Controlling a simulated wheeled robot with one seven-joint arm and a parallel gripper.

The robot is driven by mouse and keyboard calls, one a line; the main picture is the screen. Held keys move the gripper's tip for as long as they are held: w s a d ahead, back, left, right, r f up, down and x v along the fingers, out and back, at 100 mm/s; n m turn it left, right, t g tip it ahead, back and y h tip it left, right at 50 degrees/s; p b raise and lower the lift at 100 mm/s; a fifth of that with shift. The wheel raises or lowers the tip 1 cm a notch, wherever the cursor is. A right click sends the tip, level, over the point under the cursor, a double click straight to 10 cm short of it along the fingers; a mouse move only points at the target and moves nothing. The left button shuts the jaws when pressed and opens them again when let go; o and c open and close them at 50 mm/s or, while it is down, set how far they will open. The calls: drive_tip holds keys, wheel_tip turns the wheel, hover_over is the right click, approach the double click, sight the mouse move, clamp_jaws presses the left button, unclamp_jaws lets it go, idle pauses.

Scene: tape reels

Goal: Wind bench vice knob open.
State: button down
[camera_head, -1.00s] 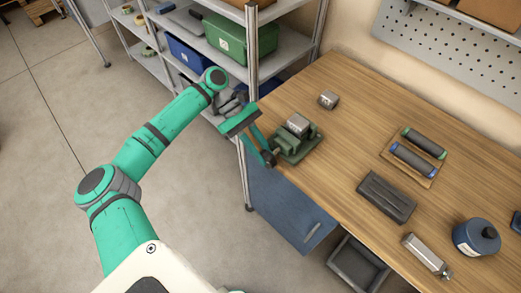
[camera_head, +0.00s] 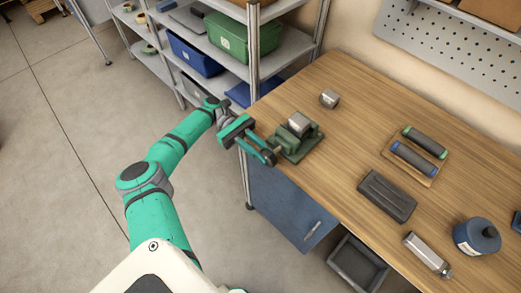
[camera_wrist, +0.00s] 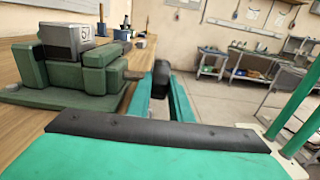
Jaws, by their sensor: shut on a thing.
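The green bench vice (camera_head: 293,149) sits at the left edge of the wooden bench with a grey metal block (camera_head: 299,123) in its jaws. In the wrist view the vice (camera_wrist: 62,76) is at the left, and the block (camera_wrist: 66,38) carries a number label. My gripper (camera_head: 268,156) is at the vice's front end, beyond the bench edge. In the wrist view its two green fingers (camera_wrist: 161,88) are shut on a dark knob (camera_wrist: 161,72) at their tips. The fingers hide part of the knob, and a short screw shows between vice and knob.
A small metal block (camera_head: 329,98) lies behind the vice.

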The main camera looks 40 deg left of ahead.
drive_tip(key=shift+w, duration=0.2)
idle(0.3)
drive_tip(key=c, duration=1.7)
unclamp_jaws()
drive_tip(key=shift+s+a, duration=0.1)
drive_tip(key=shift+o, duration=0.6)
drive_tip(key=shift+d, duration=0.2)
